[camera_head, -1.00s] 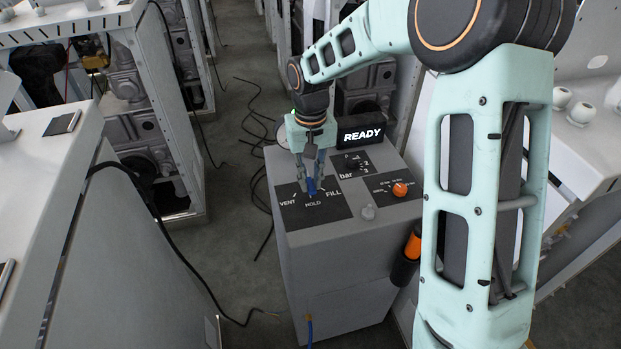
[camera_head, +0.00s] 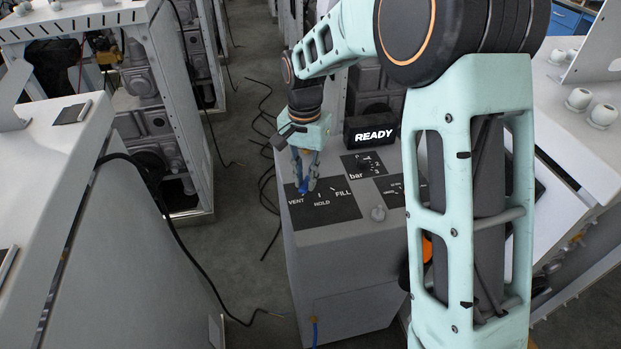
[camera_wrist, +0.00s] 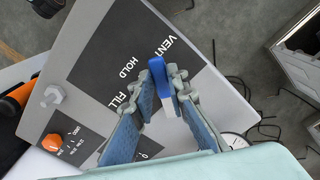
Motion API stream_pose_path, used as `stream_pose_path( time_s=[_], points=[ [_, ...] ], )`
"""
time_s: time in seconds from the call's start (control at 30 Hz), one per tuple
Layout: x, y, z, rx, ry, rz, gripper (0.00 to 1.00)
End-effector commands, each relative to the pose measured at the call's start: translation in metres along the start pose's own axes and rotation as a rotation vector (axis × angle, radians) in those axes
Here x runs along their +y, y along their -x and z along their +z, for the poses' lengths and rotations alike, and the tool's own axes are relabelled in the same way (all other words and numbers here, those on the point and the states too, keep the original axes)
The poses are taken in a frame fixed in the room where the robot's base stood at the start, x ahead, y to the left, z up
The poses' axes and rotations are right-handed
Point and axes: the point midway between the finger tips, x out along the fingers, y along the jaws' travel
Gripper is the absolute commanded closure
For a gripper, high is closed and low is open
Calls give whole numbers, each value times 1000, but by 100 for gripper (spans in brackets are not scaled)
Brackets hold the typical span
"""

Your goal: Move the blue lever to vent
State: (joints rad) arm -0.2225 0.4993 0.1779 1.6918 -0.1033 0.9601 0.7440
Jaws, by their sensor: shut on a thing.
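The blue lever (camera_head: 302,187) stands on the black panel (camera_head: 338,208) labelled VENT, HOLD and FILL, on top of the grey dispenser cabinet. It is at the VENT end, beside that word. In the wrist view the lever (camera_wrist: 159,72) shows between my fingertips, close to the VENT lettering. My gripper (camera_head: 306,172) reaches down onto it from above and is shut on it; in the wrist view my gripper (camera_wrist: 164,88) has a finger on each side of the lever. The lever's base is partly hidden by the fingers.
A black display (camera_head: 372,134) reading READY stands at the cabinet's back. A bar dial (camera_head: 364,162) and a small grey knob (camera_head: 378,213) are to the right. An orange knob (camera_wrist: 51,142) shows in the wrist view. Cables lie on the floor to the left.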

Motion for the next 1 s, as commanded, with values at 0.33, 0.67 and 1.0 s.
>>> stream_pose_path(
  time_s=[0.33, 0.67, 1.0],
  points=[
    [-8, 1, -1, 3, -116, -3, 100],
    [-9, 1, -2, 3, -131, -3, 100],
    [-8, 1, -1, 2, -129, -2, 68]
  ],
)
